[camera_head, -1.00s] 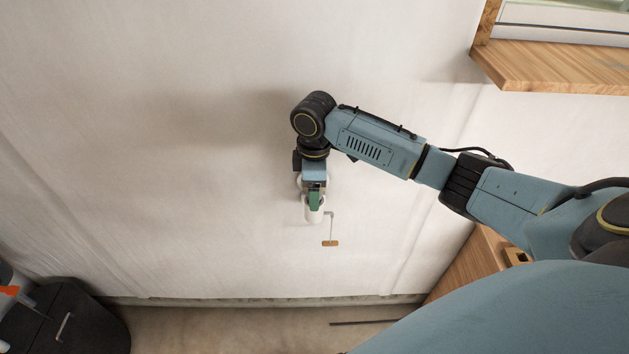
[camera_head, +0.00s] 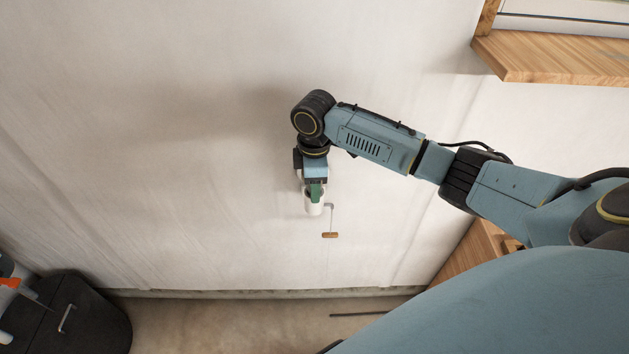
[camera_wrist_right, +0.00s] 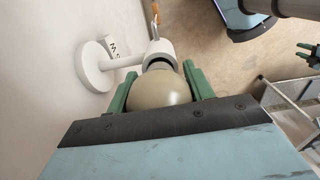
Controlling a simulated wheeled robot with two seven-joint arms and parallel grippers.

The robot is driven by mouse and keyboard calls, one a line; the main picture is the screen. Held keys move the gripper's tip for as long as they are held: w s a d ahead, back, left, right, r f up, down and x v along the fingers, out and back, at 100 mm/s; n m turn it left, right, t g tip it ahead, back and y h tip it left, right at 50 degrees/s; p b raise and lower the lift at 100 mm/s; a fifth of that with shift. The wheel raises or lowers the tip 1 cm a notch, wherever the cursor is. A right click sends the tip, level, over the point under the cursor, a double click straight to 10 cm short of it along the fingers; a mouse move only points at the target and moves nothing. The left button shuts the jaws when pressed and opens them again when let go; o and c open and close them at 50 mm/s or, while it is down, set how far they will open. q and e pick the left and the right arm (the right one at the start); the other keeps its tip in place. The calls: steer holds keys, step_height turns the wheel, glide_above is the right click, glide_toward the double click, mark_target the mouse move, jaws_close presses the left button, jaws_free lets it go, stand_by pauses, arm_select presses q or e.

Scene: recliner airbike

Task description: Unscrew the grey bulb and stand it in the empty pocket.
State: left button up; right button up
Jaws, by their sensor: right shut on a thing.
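The grey bulb (camera_wrist_right: 158,91) sits in the mouth of a white lamp socket (camera_wrist_right: 160,52) on a wall mount, in the right wrist view. My right gripper (camera_wrist_right: 160,88) has its green fingers on both sides of the bulb and is shut on it. In the head view this gripper (camera_head: 315,190) is at the white socket (camera_head: 313,205), and the bulb is hidden there. The bulb's base is hidden inside the socket. My left gripper (camera_wrist_right: 307,53) shows small at the right edge of the wrist view, its fingers apart. No empty pocket can be made out.
A pull cord with a wooden handle (camera_head: 330,235) hangs beside the lamp. A wooden shelf (camera_head: 550,60) is at the upper right, a wooden unit (camera_head: 470,255) at the lower right. A black bin-like object (camera_head: 70,315) stands at the lower left. The wall left of the lamp is clear.

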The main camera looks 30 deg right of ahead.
steer(key=n, duration=0.7)
steer(key=shift+n, duration=0.3)
steer(key=shift+r, duration=0.8)
steer(key=shift+r, duration=0.9)
